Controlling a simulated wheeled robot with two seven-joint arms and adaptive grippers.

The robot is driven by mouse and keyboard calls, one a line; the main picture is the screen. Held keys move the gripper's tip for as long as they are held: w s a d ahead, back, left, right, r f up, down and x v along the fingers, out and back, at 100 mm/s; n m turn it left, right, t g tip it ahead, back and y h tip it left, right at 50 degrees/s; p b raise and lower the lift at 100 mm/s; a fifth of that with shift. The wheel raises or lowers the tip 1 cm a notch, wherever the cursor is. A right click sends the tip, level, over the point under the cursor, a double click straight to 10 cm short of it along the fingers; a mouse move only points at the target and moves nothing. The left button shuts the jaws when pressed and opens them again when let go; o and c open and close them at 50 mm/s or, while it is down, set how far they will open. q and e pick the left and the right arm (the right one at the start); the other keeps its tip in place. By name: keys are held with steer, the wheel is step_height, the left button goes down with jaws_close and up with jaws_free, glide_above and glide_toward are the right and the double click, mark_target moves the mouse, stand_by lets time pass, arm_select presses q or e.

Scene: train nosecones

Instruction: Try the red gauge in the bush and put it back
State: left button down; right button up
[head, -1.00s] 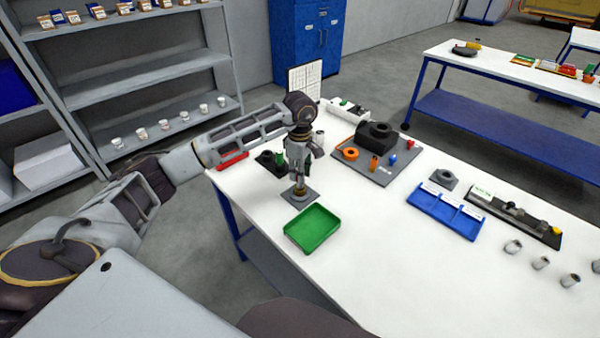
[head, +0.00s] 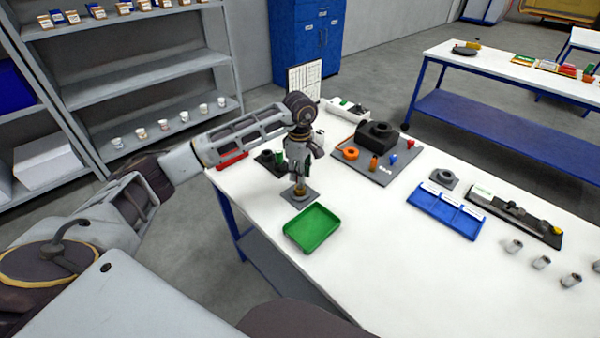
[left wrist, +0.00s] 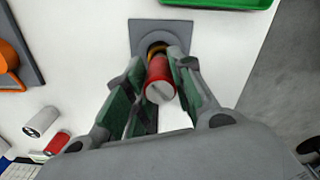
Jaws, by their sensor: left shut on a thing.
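The red gauge (left wrist: 159,72) is a red cylinder with a grey end, between the fingers of my left gripper (left wrist: 158,95) in the left wrist view. My left gripper also shows in the head view (head: 300,178), pointing down and shut on the gauge. The brass-coloured bush (left wrist: 156,47) sits on a square grey plate (left wrist: 143,38), directly below the gripper; the plate also shows in the head view (head: 311,196). The gauge's far end meets the bush's ring. I cannot tell how deep it sits. My right gripper is not in view.
A green tray (head: 312,228) lies just in front of the plate. A grey board (head: 381,172) and a blue tray (head: 446,213) lie to the right.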

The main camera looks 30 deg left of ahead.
arm_select(q)
steer(key=shift+f+b, duration=0.35)
steer(key=shift+f, duration=0.05)
stand_by(1.3)
stand_by(1.3)
steer(key=shift+f+b, duration=0.6)
steer(key=shift+b, duration=0.3)
stand_by(2.2)
stand_by(0.4)
steer(key=shift+f, duration=0.15)
stand_by(0.3)
steer(key=shift+f+b, duration=0.35)
steer(key=shift+b, duration=0.15)
stand_by(0.5)
